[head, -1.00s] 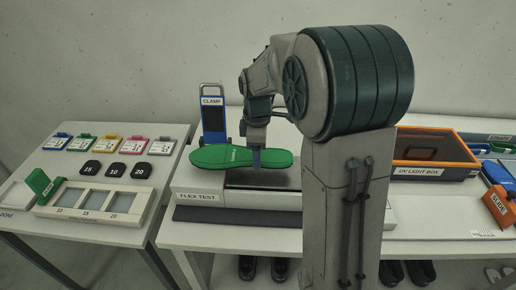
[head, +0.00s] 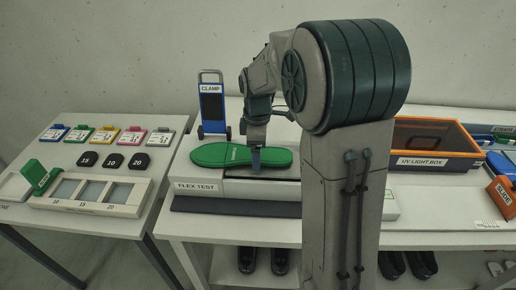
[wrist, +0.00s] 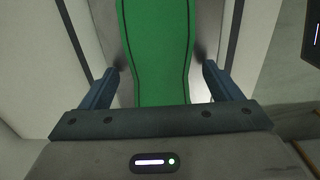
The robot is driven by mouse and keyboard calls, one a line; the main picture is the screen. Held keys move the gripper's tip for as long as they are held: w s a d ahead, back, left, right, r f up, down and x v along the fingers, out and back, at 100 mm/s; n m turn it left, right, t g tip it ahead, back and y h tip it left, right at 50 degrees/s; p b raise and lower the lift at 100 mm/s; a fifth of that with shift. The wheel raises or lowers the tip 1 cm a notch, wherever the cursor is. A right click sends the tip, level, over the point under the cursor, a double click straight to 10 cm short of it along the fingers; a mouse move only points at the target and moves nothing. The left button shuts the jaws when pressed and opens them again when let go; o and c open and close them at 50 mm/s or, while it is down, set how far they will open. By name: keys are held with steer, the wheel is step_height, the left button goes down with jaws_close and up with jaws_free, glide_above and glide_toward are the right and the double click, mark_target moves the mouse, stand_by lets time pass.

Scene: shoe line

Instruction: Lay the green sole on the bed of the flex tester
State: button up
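The green sole (head: 240,155) lies flat along the bed of the flex tester (head: 284,186), a pale low machine labelled FLEX TEST. In the wrist view the sole (wrist: 155,60) runs between the two fingers. My gripper (head: 256,158) is at the sole's middle, pointing down from above. In the wrist view my gripper (wrist: 161,70) is open, with a gap on each side between finger and sole. The sole hides much of the bed, and my arm hides the tester's right part.
A blue clamp (head: 211,107) stands behind the tester's left end. An orange-rimmed UV light box (head: 436,160) is to the right. A side table at left holds coloured tags, black number pieces (head: 113,160) and a tray (head: 90,207) with a green block (head: 38,176).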

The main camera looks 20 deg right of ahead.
step_height(320, 180, up, 14)
stand_by(0.6)
steer(key=shift+f, duration=0.1)
steer(key=s+f+m+t, duration=0.1)
steer(key=s+f+m, duration=0.3)
steer(key=s+m, duration=0.3)
steer(key=s+f+m+t, duration=0.2)
steer(key=s+f+m, duration=0.2)
steer(key=s, duration=1)
steer(key=shift+m, duration=1.7)
steer(key=shift+d, duration=0.1)
steer(key=shift+c, duration=0.4)
